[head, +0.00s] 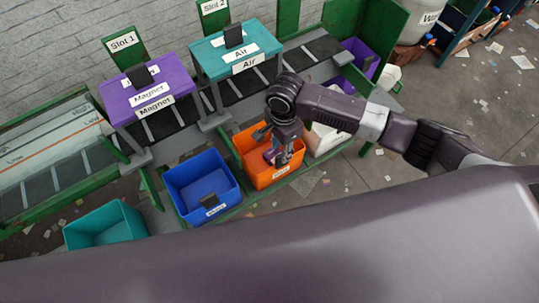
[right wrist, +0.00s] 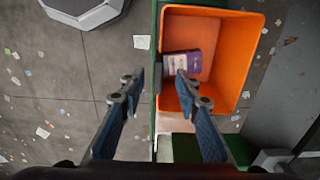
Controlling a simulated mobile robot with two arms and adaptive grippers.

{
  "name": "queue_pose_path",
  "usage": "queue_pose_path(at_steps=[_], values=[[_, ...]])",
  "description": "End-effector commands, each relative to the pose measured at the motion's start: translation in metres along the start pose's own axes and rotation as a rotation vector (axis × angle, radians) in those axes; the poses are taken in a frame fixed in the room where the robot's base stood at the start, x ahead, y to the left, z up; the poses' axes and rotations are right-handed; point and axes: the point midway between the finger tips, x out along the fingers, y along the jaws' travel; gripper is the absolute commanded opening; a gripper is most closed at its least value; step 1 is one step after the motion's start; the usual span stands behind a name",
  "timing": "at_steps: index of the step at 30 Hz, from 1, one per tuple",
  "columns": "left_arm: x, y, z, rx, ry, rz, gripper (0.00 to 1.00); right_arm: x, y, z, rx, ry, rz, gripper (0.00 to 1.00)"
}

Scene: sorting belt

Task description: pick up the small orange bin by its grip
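The small orange bin (head: 258,177) stands in the row of bins below the belt, between a blue bin and a white one. It fills the upper middle of the right wrist view (right wrist: 236,45), with a purple labelled item (right wrist: 188,63) inside. My right gripper (head: 280,163) points down over the bin's front side. In the right wrist view its fingers (right wrist: 158,82) are apart, one on each side of the bin's left wall. A dark piece, seemingly the grip (right wrist: 158,78), shows between them. I cannot tell whether the fingers touch it. My left gripper is not in view.
A blue bin (head: 200,178) and a teal bin (head: 105,226) stand to the left, a white bin (head: 325,142) to the right. Purple (head: 150,88) and teal (head: 236,47) slot units stand over the belt behind. Paper scraps litter the floor.

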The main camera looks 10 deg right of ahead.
Motion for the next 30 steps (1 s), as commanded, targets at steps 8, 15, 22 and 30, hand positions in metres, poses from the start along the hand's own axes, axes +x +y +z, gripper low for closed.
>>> queue_pose_path(at_steps=[8,15,22,30], values=[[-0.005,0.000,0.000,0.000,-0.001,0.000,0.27,0.036,0.003,-0.007,-0.001,0.001,0.001,0.30],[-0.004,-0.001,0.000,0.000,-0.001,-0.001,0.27,0.040,0.003,-0.007,-0.001,0.000,-0.001,0.30],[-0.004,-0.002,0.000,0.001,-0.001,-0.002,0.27,0.040,0.003,-0.007,-0.002,0.001,-0.001,0.10],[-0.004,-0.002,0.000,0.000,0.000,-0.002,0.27,0.040,0.003,-0.007,-0.002,0.001,-0.001,0.00]])
